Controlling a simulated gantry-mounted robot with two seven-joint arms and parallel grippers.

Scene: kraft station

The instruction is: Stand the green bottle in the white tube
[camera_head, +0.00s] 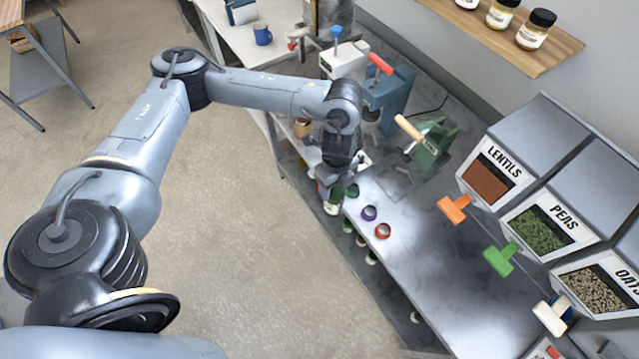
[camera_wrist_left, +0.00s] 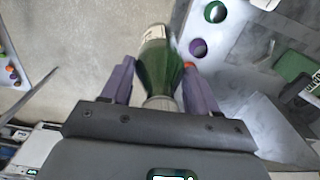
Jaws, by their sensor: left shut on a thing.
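The green bottle (camera_wrist_left: 154,64) with a pale label is between the two fingers of my left gripper (camera_wrist_left: 157,88), which is shut on it near the narrow neck end. In the head view my left gripper (camera_head: 330,180) is at the counter's left edge, and the bottle (camera_head: 332,207) hangs below it, partly hidden. In the wrist view the bottle's far end shows against the floor. I cannot make out the white tube for certain; a white patch (camera_head: 365,161) right of the gripper is partly hidden. My right gripper is not in view.
Green (camera_head: 352,191), purple (camera_head: 369,212) and red (camera_head: 382,230) rings sit in the counter (camera_head: 440,270) along its left edge. A green press (camera_head: 431,145) and a blue machine (camera_head: 388,98) stand behind. Food dispensers (camera_head: 540,235) line the right.

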